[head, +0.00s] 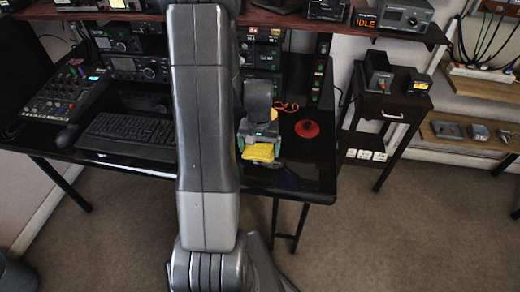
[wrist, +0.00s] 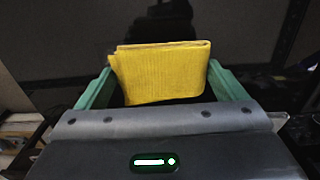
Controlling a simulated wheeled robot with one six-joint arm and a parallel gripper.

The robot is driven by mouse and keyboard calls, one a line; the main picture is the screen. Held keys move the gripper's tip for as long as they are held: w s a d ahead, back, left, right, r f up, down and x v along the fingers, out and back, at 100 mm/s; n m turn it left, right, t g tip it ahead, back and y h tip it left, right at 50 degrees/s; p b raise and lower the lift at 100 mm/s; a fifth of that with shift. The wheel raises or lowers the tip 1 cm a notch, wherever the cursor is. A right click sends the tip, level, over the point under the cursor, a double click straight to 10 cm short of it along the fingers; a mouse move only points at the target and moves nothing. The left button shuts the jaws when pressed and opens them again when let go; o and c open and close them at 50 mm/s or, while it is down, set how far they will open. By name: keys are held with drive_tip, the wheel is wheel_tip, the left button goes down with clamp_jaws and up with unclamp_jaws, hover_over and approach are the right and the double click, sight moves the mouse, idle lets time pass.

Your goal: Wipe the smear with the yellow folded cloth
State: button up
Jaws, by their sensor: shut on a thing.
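The yellow folded cloth (head: 260,153) is held at my gripper (head: 259,143), over the right part of the black desk. In the wrist view the cloth (wrist: 160,73) spans the space between the two green fingers of my gripper (wrist: 163,88), with its fold facing up. I cannot tell whether the cloth touches the desk top. A faint dull patch (head: 286,178) shows on the glossy desk just to the right and nearer than the cloth; it may be the smear, but it is too dim to be sure.
The black desk (head: 315,178) carries a red round object (head: 307,128) right of my gripper, a keyboard (head: 128,132) and a mixer (head: 62,92) at left. Stacked radio units stand behind.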

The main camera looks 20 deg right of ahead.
sight(259, 148)
drive_tip(key=shift+r+p, duration=0.9)
drive_tip(key=shift+r, duration=0.7)
